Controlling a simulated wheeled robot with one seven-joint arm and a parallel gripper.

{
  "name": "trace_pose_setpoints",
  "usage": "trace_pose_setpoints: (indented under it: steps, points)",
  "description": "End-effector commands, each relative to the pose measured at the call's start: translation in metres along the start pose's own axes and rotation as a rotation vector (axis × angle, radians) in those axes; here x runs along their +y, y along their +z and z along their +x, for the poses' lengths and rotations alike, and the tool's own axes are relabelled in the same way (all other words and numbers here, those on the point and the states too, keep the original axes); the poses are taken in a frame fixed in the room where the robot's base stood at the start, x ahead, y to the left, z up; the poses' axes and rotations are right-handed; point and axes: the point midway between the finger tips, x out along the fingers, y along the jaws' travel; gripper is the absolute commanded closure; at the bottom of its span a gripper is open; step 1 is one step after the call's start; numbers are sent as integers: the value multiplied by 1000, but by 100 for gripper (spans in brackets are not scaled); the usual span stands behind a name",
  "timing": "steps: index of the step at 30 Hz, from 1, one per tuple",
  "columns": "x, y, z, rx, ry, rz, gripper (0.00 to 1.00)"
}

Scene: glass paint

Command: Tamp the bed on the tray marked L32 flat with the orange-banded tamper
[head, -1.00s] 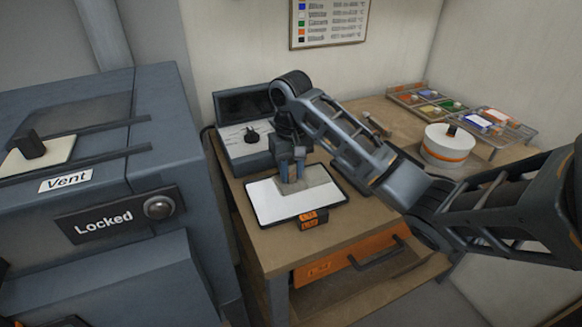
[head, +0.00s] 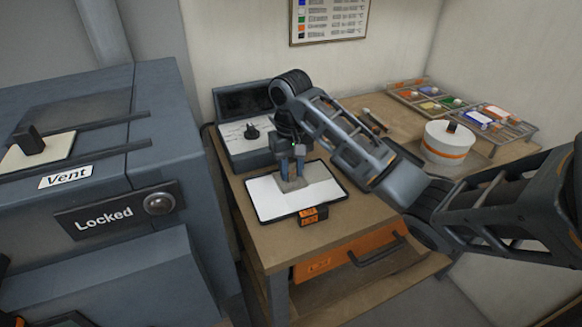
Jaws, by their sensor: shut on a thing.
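A dark-rimmed tray (head: 336,199) with a pale, nearly white bed (head: 268,199) lies on the bench. Its orange front tag (head: 310,212) is too small to read. My gripper (head: 292,173) points down over the back middle of the tray, shut on a small grey flat-based piece (head: 292,184) at or just above the bed. No orange band shows on that piece; the fingers hide its upper part. A grey patch (head: 316,172) shows beside it on the bed. A white drum with an orange band and dark knob (head: 448,152) stands at the right of the bench.
A grey control box (head: 240,147) stands behind the tray. A rack of coloured samples (head: 440,102) sits at the back right. A grey cabinet marked Vent and Locked (head: 95,185) stands at left. My arm spans the bench's right side. Bare bench top (head: 262,240) shows before the tray.

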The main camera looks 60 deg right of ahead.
Motion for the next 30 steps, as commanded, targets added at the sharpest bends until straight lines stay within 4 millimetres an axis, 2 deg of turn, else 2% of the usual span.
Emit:
trace_pose_setpoints:
  steps: [8, 19, 30]
  points:
    - [0, 0, -1, 0, 1, 1, 95]
    - [1, 0, -22, 0, 2, 1, 95]
    - [1, 0, -22, 0, 1, 1, 95]
